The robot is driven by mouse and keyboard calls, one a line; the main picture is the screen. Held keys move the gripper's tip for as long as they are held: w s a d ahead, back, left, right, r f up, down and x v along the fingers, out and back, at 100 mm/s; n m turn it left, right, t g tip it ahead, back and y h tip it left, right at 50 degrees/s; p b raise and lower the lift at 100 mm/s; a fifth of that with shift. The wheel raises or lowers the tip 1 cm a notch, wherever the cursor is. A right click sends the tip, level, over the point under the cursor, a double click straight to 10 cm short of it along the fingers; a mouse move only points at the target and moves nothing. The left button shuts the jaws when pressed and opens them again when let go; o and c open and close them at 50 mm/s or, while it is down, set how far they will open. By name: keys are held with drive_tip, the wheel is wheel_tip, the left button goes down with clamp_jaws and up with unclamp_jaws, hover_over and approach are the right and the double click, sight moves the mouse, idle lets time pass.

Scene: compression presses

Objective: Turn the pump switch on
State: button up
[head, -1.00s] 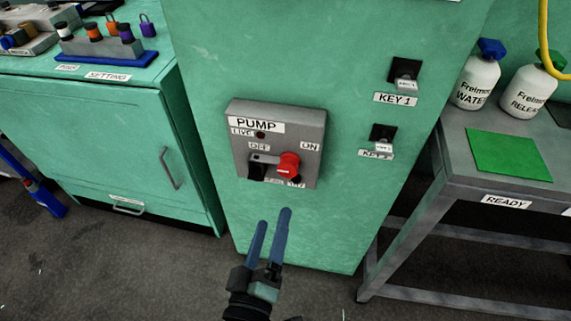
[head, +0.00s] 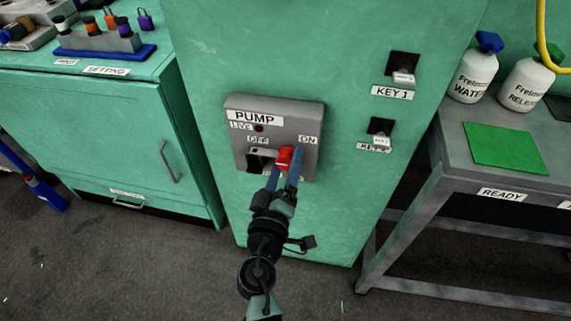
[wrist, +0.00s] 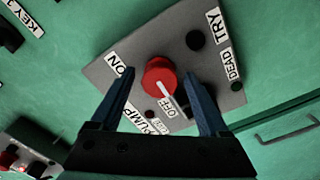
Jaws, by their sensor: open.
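The pump switch is a round red knob (head: 284,156) on a grey box (head: 312,120) labelled PUMP, fixed to a green cabinet. In the wrist view the knob (wrist: 158,76) has a white pointer line directed towards the OFF label (wrist: 177,118); the ON label (wrist: 119,64) is on the other side. My gripper (head: 285,163) is open at the box, with its blue fingers either side of the knob. I cannot tell whether they touch it. The LIVE lamp (head: 259,128) looks dark. The fingers hide the lower part of the box in the head view.
Two key switches, KEY 1 (head: 403,72) and a lower one (head: 380,133), are on the cabinet to the right. A grey table (head: 430,215) with bottles and a green sheet stands at right. A green cupboard (head: 90,135) stands at left.

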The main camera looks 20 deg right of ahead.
clamp_jaws()
idle(0.3)
idle(1.1)
